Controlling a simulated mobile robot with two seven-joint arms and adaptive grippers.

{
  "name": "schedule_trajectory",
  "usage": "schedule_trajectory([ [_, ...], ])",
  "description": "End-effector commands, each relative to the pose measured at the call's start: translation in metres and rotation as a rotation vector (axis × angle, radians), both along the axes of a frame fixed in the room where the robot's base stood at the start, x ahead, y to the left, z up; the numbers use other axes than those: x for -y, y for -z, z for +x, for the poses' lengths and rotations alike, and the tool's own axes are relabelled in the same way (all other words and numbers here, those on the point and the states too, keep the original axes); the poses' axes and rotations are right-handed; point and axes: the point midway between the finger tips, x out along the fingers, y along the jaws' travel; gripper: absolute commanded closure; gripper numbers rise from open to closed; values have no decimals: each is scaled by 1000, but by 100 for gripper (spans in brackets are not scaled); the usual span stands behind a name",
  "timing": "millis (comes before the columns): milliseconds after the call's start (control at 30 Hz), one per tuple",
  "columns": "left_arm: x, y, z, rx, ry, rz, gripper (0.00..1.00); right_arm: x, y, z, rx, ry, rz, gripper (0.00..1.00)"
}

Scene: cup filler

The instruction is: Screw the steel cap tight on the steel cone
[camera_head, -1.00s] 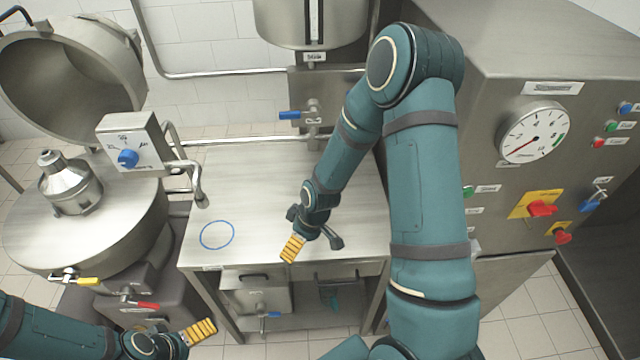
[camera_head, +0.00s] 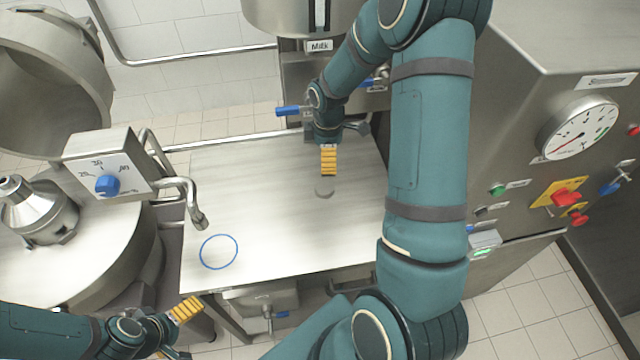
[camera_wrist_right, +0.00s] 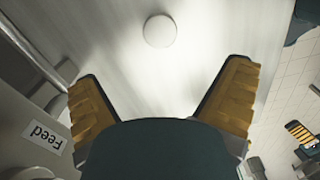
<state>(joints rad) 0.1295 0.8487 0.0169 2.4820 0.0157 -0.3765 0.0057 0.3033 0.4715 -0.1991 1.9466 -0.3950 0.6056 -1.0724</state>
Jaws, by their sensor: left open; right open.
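The steel cone (camera_head: 38,212) stands on the large round steel vessel at the left, its narrow neck at the top. A small round disc (camera_head: 324,193), apparently the steel cap, lies on the steel table. It also shows as a pale disc in the right wrist view (camera_wrist_right: 160,31). My right gripper (camera_head: 329,172) is above the table just behind the disc. Its fingers (camera_wrist_right: 165,95) are spread and empty in the wrist view, with the disc beyond their tips. My left gripper (camera_head: 190,325) is open and empty in front of the table, right of the vessel.
The steel table (camera_head: 270,220) has a blue circle (camera_head: 219,252) at its front left and is otherwise mostly clear. A bent spout (camera_head: 190,195) reaches over its left edge. A control cabinet (camera_head: 540,110) stands at the right, and a milk tank (camera_head: 300,15) at the back.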

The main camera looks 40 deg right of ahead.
Motion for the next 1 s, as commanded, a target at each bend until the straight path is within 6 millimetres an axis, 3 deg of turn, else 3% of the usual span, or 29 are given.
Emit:
schedule_trajectory([
  [267,0,1,0,0,0,0,0,0,11,0,-1,1,1,2],
  [500,0,7,0,-1,0,1,0,-1,56,-1,-4,1,2,2],
  [700,0,9,-1,-3,2,1,0,-1,82,0,-2,1,1,2],
  [1000,0,9,-1,-4,2,1,0,0,86,1,1,1,0,2],
])
